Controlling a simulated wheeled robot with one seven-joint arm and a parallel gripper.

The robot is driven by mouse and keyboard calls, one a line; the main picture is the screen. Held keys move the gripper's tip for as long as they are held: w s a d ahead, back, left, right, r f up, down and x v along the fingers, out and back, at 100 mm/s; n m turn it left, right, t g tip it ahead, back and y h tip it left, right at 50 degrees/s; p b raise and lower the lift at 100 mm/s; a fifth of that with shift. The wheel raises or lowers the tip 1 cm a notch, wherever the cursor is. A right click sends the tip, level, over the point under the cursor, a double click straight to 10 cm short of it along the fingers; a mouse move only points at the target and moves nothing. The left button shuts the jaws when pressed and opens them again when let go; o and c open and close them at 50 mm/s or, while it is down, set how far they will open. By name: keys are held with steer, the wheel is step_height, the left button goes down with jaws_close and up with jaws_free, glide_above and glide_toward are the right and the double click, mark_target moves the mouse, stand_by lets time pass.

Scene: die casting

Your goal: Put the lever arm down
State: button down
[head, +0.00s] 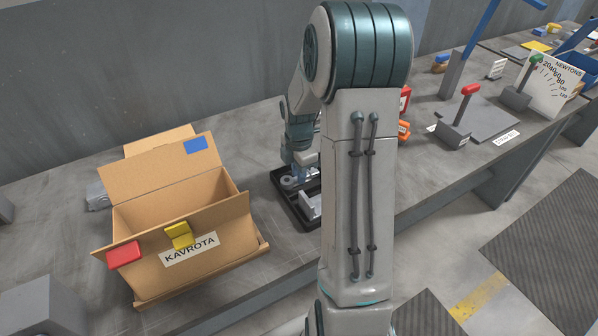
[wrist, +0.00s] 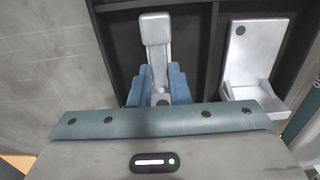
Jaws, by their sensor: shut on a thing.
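The lever arm (wrist: 156,32) is a light grey metal piece with a squared end, seen in the wrist view between the blue fingers of my gripper (wrist: 158,92). The gripper is shut on it, over a black tray (wrist: 195,50) with dividers. I cannot tell whether the lever arm touches the tray floor. In the head view my gripper (head: 301,172) is at the tray (head: 283,206), just right of the cardboard box, and my own arm hides much of it.
A silver bracket (wrist: 250,65) lies in the tray's right compartment. An open cardboard box (head: 205,225) marked KAVROTA stands left of the tray. A red-topped lever (head: 462,115) stands on the bench at right.

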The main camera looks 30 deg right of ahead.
steer(key=c, duration=1.4)
jaws_free()
steer(key=shift+f, duration=0.1)
steer(key=shift+o, duration=0.2)
step_height(320, 180, up, 12)
steer(key=shift+p, duration=0.35)
